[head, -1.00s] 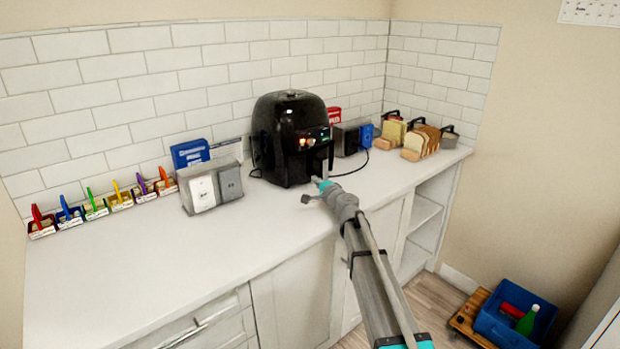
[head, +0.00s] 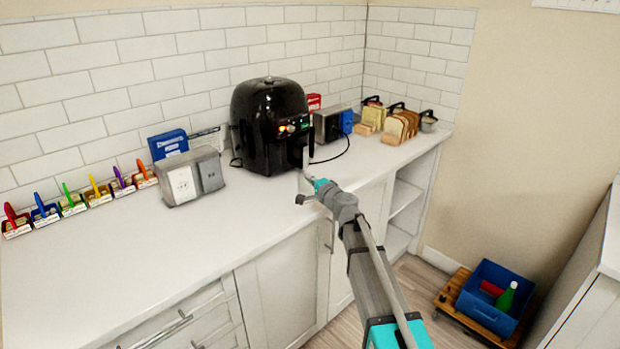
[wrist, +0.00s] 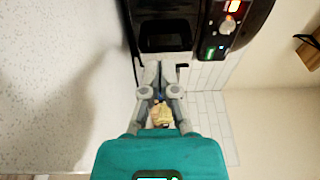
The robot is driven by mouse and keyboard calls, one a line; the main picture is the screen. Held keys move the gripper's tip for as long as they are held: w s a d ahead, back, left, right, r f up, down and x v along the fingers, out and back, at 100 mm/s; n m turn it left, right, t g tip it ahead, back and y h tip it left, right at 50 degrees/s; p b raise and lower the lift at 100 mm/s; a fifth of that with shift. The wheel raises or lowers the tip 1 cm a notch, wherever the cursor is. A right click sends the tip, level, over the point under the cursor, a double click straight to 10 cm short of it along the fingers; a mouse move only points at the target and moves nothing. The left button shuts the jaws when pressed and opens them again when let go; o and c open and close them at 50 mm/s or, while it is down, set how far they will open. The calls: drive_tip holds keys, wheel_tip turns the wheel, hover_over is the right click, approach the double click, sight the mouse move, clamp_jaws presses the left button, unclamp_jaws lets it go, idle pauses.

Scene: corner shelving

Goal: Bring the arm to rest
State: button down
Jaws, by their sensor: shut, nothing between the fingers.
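My arm reaches up from the bottom right of the head view over the counter edge. My gripper (head: 307,168) is by the lower right front of the black air fryer (head: 270,120). In the wrist view my gripper (wrist: 160,68) has its fingers together and empty, with the fryer's dark front (wrist: 165,30) just beyond the fingertips. I cannot tell whether they touch it. A beige and blue patch shows between the finger links, behind them.
The white counter (head: 130,260) is clear at the front left. A grey outlet box (head: 178,180), several coloured small bins (head: 75,203) and bread slices (head: 400,125) stand along the wall. A blue crate (head: 490,310) sits on a wooden dolly at the floor's right.

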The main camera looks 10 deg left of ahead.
drive_tip(key=shift+s, duration=0.1)
drive_tip(key=s+d+f+n+g+h+p, duration=0.3)
drive_tip(key=s+d+n+g+h+p, duration=0.2)
drive_tip(key=s+d, duration=1)
drive_tip(key=s+d+f+n+g+h+p, duration=0.4)
drive_tip(key=s+d+g+h+p, duration=0.2)
drive_tip(key=s+d, duration=1)
drive_tip(key=s+g, duration=0.2)
drive_tip(key=s, duration=0.1)
drive_tip(key=shift+f+n+g+h, duration=0.15)
drive_tip(key=shift+n+g+h, duration=0.15)
drive_tip(key=shift+n+h, duration=0.1)
